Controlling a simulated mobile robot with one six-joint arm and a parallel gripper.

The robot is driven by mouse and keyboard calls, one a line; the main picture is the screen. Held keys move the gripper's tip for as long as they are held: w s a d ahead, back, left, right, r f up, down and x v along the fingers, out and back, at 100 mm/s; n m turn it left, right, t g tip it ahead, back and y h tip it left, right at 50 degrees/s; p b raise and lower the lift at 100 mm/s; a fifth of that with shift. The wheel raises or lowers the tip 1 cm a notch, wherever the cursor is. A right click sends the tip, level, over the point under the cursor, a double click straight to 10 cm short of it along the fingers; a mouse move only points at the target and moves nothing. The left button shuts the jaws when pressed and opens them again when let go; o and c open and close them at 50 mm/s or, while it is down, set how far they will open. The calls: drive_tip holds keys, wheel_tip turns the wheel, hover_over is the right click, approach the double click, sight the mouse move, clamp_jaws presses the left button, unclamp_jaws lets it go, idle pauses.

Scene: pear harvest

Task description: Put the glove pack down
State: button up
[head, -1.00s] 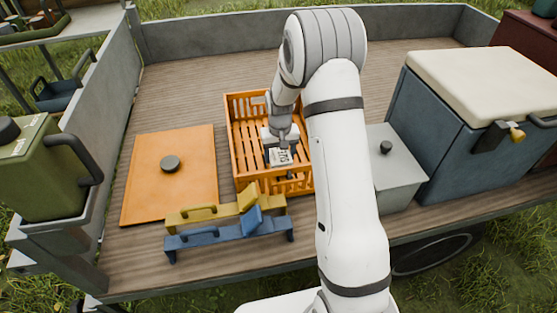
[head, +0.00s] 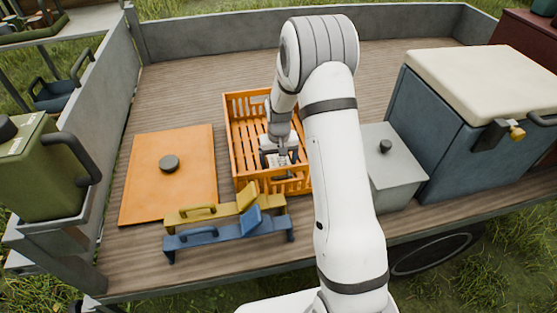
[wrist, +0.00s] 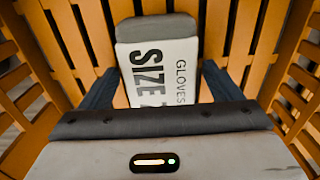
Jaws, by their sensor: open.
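The glove pack (wrist: 165,68) is a white pack with a grey end, printed "GLOVES" and "SIZE". It lies on the slatted floor of the orange crate (wrist: 85,45). In the head view the crate (head: 240,140) stands on the trailer bed and the pack (head: 281,160) shows small inside it, partly covered by my gripper. My gripper (head: 279,164) is down inside the crate. In the wrist view its two dark fingers (wrist: 160,85) stand apart on either side of the pack. The pack's near end is hidden behind my gripper body.
An orange board with a dark knob (head: 170,163) lies left of the crate. Yellow (head: 215,208) and blue (head: 220,235) handled tools lie in front. A grey lidded box (head: 390,165) and a blue cooler (head: 450,125) stand to the right. The bed behind is clear.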

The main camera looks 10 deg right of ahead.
sight(279, 161)
wheel_tip(279, 161, up, 12)
drive_tip(key=p, duration=0.1)
drive_tip(key=s+r+t, duration=0.1)
drive_tip(key=s+r, duration=1)
drive_tip(key=s, duration=0.3)
drive_tip(key=s+r+t, duration=0.1)
drive_tip(key=s, duration=1.3)
drive_tip(key=shift+s+r, duration=0.2)
drive_tip(key=shift+r, duration=0.2)
